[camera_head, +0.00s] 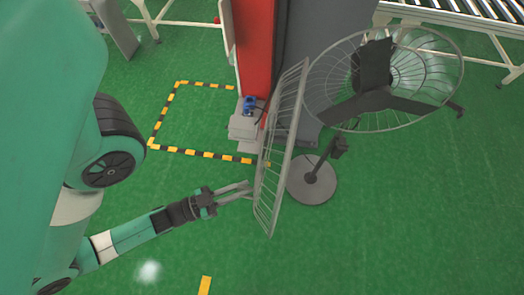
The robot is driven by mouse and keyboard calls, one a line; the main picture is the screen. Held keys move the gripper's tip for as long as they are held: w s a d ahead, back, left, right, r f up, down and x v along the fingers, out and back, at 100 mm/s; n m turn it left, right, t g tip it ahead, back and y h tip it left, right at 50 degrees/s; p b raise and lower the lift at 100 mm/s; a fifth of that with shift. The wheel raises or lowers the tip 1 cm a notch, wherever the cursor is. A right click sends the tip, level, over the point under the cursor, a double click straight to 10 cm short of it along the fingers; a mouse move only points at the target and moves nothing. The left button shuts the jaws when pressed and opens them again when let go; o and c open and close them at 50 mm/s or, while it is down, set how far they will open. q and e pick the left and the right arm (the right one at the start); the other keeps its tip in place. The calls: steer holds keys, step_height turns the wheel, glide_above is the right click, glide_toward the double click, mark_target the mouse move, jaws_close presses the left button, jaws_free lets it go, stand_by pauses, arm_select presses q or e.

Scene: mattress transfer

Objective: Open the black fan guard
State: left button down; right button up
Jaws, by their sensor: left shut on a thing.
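The fan guard (282,140) is a grey wire grille, swung out to the left of the fan and seen nearly edge-on. The fan (372,70) has a round wire cage and dark inner parts, and stands on a round base (312,181) on the floor. My left gripper (250,190) comes in from the left and is shut on the lower left edge of the guard. The exact contact between fingers and wires is too small to make out. My right gripper is not in view.
A red panel (254,45) and a grey cabinet (325,60) stand behind the guard. Yellow-black tape (200,153) marks the green floor. A roller conveyor (470,15) is at the top right. The floor at the lower right is clear.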

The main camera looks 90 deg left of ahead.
arm_select(q)
steer(key=shift+r, duration=0.2)
steer(key=c, duration=0.9)
jaws_free()
steer(key=shift+f, duration=0.1)
steer(key=shift+s+d+f, duration=0.1)
steer(key=shift+s+d, duration=0.1)
steer(key=shift+s, duration=0.05)
steer(key=p+v, duration=0.2)
steer(key=v, duration=0.9)
steer(key=shift+a+p, duration=0.1)
steer(key=shift+p, duration=0.25)
